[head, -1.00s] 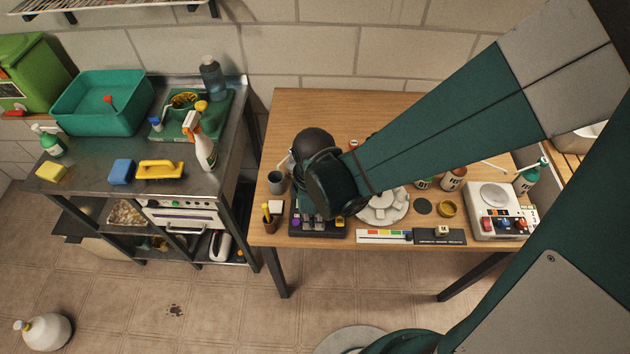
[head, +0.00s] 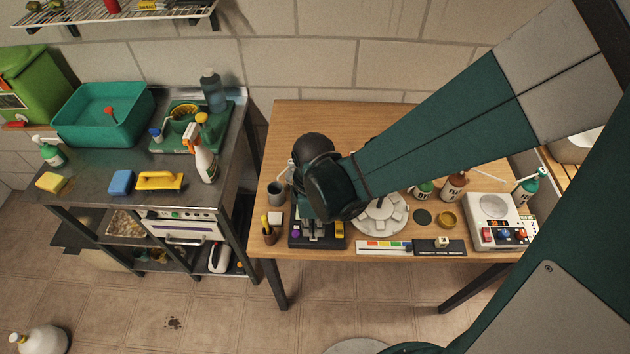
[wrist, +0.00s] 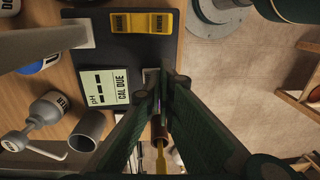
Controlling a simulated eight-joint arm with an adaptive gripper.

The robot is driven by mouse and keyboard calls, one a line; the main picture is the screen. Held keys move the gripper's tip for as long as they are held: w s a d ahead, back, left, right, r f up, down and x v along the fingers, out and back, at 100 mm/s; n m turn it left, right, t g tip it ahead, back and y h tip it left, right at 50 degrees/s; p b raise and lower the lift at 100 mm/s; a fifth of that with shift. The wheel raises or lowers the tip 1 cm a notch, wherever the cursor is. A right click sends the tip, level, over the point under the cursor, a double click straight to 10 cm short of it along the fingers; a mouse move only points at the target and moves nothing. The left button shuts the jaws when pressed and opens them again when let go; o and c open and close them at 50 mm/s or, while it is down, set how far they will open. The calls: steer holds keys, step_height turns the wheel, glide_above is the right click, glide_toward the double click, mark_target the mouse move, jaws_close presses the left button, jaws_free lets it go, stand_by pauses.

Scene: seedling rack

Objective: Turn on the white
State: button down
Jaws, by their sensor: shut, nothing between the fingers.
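The task names only "the white"; I cannot tell which thing that is. My gripper (head: 320,229) is shut and empty, pointing down over a black panel (head: 297,242) at the table's front left. In the wrist view my gripper (wrist: 161,78) is over the panel's edge, beside a small pale block (wrist: 149,77) partly hidden by the fingers. I cannot tell whether they touch. A white device (head: 480,228) with a round plate and red and blue switches stands at the table's right end.
The table's back is clear.

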steer(key=shift+r, duration=0.1)
steer(key=shift+s+r+p, duration=0.2)
steer(key=shift+r+p, duration=0.45)
steer(key=shift+r, duration=0.35)
steer(key=shift+s+r+p, duration=0.15)
steer(key=shift+r+p, duration=0.5)
steer(key=shift+r, duration=0.3)
step_height(320, 180, up, 10)
steer(key=s+p, duration=0.1)
steer(key=shift+s+f, duration=0.15)
steer(key=shift+s, duration=0.1)
steer(key=shift+d, duration=0.1)
steer(key=w+d+r+m+t+b, duration=0.1)
steer(key=d+r+m+t, duration=0.3)
steer(key=d+m, duration=0.5)
steer(key=w+d+r+m+t+b, duration=0.1)
steer(key=d+r+m+t+b, duration=0.2)
steer(key=d, duration=1.1)
step_height(320, 180, up, 3)
steer(key=m+b, duration=0.1)
steer(key=m, duration=0.5)
steer(key=shift+w+d+t, duration=0.4)
